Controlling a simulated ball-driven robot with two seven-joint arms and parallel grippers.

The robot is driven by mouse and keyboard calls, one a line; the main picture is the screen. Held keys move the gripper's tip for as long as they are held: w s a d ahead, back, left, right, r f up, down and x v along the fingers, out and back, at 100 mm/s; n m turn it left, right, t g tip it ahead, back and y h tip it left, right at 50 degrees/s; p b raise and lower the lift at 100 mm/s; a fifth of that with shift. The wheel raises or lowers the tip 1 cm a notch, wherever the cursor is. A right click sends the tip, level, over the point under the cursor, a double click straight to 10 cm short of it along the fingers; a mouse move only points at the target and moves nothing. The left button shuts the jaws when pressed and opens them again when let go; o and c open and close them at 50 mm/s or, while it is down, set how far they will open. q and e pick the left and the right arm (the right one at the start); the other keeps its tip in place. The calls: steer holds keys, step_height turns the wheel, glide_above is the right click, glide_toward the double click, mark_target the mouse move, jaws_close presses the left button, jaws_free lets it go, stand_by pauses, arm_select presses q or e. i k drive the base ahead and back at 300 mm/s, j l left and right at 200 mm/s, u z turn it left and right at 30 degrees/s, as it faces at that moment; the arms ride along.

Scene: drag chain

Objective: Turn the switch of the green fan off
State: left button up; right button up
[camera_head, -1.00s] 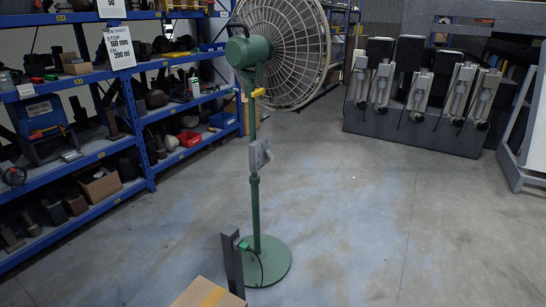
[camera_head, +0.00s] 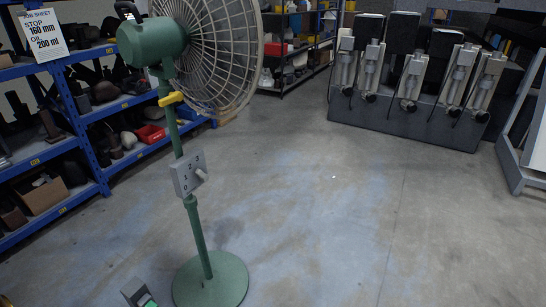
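The green fan (camera_head: 155,42) stands upright on the floor at the left of the picture, on a green pole and a round green base (camera_head: 212,283). Its large wire cage faces right and is cut off by the top edge. A grey switch box (camera_head: 188,174) is fixed to the pole at mid height. It carries the marks 0, 1, 2 and 3 and a light knob (camera_head: 201,175) on its right side. I cannot tell which mark the knob points to.
A blue shelf rack (camera_head: 98,176) with bins and parts stands behind the fan on the left. Machine units on a dark plinth (camera_head: 400,126) stand at the back right. The floor to the right is clear.

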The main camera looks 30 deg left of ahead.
mark_target(204, 176)
steer(key=i+l+u, duration=0.1)
steer(key=i, duration=0.55)
steer(key=i+l+u, duration=0.15)
steer(key=i, duration=0.45)
